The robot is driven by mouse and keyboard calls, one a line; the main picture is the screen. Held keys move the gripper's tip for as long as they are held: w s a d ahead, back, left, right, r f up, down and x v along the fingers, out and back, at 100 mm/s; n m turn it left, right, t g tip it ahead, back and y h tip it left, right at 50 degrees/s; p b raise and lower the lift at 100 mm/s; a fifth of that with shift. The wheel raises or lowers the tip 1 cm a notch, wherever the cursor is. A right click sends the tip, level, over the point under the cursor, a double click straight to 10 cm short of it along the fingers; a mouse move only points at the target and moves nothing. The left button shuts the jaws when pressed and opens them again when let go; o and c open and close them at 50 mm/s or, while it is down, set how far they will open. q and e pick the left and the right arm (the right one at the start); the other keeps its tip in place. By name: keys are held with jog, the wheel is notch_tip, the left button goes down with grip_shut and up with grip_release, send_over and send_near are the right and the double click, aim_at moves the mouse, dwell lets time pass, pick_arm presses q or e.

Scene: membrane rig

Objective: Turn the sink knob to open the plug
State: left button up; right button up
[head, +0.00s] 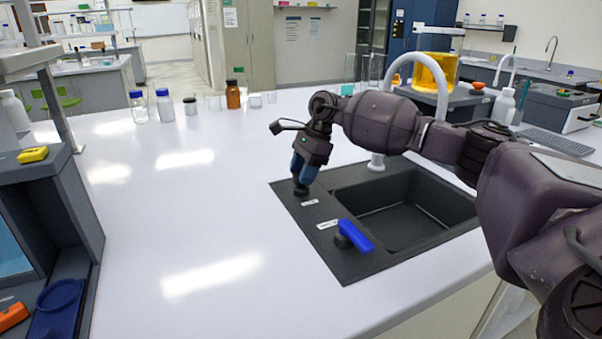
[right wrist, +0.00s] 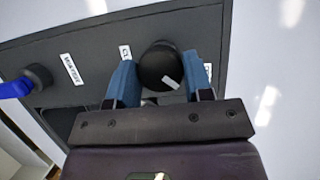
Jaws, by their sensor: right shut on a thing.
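The sink knob (right wrist: 160,67) is a round black knob with a small white mark, on the dark sink panel (right wrist: 75,35). My right gripper (right wrist: 162,82) has its blue fingers on either side of the knob and is shut on it. In the head view the right gripper (head: 301,185) points down at the panel left of the basin, and the knob (head: 300,190) is mostly hidden beneath it. A white label lies just beside the knob. My left gripper is not in view.
A blue lever handle (head: 355,236) stands on the panel nearer the front, beside another label. The dark sink basin (head: 405,212) is right of the knob, with a white curved faucet (head: 377,162) behind. Bottles, including a brown one (head: 233,95), stand at the back. The white counter (head: 190,225) is clear on the left.

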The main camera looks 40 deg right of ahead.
dwell(0.3)
jog(key=o, duration=0.9)
jog(key=w+v, duration=0.1)
jog(key=v, duration=0.9)
jog(key=shift+s+d+r+p, duration=0.2)
jog(key=shift+s+r+p, duration=0.15)
jog(key=shift+s, duration=0.15)
